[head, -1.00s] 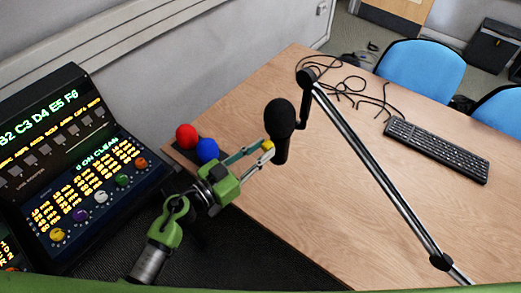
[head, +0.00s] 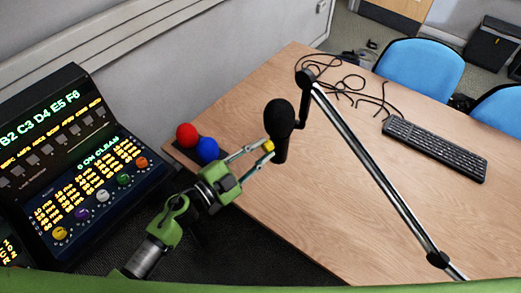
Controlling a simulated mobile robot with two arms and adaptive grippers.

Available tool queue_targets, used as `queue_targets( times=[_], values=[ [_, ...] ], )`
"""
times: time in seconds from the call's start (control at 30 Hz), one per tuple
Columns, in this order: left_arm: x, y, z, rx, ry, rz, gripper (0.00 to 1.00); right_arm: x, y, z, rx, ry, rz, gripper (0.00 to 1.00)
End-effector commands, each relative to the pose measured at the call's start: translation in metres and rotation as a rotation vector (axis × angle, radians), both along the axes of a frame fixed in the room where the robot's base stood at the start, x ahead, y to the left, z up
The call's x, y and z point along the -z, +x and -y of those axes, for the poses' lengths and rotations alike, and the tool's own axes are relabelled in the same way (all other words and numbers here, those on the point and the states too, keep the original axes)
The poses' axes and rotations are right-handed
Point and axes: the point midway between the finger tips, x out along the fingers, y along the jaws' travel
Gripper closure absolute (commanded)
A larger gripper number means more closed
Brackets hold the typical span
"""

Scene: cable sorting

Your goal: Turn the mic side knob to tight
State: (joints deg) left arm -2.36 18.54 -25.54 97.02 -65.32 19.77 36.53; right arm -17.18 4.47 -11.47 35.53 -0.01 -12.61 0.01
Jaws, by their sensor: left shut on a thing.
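The black microphone (head: 279,119) with its foam top hangs upright from a jointed boom arm (head: 375,172) over the desk. My left gripper (head: 268,148) reaches in from the lower left to the microphone's left side, just below the foam. Its fingers are shut at the side knob, where a small yellow piece (head: 268,145) shows at the fingertips. The knob itself is mostly hidden by the fingers, and I cannot read its tightness. My right gripper is out of view.
A red ball (head: 187,134) and a blue ball (head: 206,149) sit at the desk's left corner, close to my left gripper. A lit mixing console (head: 85,165) stands at left. A keyboard (head: 435,149) and loose cables (head: 345,88) lie on the wooden desk (head: 325,220).

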Motion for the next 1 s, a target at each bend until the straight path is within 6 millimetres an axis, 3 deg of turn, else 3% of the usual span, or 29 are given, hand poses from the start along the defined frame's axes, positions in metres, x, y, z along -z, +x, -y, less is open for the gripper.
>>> queue_targets(
  times=[0.6, 1.0],
  values=[
    [0.003, -0.001, 0.001, 0.002, 0.393, 0.407, 0.99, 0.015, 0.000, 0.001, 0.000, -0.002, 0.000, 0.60],
    [0.003, -0.001, 0.001, 0.002, 0.540, 0.560, 0.99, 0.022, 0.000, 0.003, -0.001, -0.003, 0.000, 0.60]
  ],
)
